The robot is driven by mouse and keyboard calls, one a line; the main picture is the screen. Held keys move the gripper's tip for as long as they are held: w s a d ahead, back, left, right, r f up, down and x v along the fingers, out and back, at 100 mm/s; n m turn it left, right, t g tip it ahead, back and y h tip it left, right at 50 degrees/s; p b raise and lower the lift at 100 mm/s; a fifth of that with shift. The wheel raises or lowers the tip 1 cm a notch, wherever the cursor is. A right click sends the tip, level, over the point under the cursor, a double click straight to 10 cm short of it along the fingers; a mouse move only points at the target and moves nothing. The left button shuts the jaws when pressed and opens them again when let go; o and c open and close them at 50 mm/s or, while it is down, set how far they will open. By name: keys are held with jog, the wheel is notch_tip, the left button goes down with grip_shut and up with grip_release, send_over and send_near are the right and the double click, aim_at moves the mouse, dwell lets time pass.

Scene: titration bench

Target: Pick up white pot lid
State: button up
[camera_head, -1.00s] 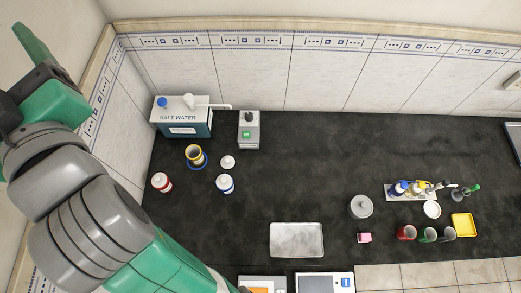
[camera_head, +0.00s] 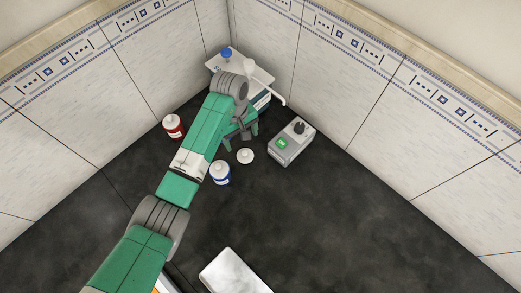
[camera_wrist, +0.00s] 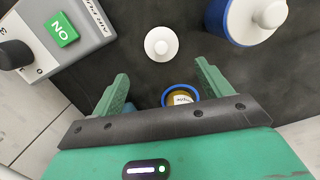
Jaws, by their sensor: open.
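The white pot lid (camera_head: 245,156), a small round disc with a knob, lies on the dark bench, apart from the jars. In the wrist view the lid (camera_wrist: 161,43) is ahead of my gripper, roughly centred between the finger lines but beyond the tips. My gripper (camera_wrist: 162,72) is open and empty. In the head view my gripper (camera_head: 241,137) points down just behind the lid, beside the salt water box. A pot with a blue rim (camera_wrist: 182,96) shows between the fingers, partly hidden by the gripper body; my arm hides it in the head view.
A blue-and-white jar (camera_head: 220,173) stands left of the lid and a red-and-white jar (camera_head: 173,127) farther left. The salt water box (camera_head: 262,101) is behind. A metal tray (camera_head: 234,272) lies in front.

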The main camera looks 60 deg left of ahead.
aim_at(244, 152)
jog(key=shift+s+d+f, duration=0.1)
jog(key=shift+d+f, duration=0.1)
jog(key=shift+f, duration=0.8)
jog(key=f, duration=0.1)
jog(key=d+f+b, duration=0.1)
jog(key=f, duration=0.2)
jog(key=shift+s+d+f, duration=0.15)
jog(key=shift+d+f, duration=0.15)
jog(key=shift+f, duration=0.15)
jog(key=c, duration=1.1)
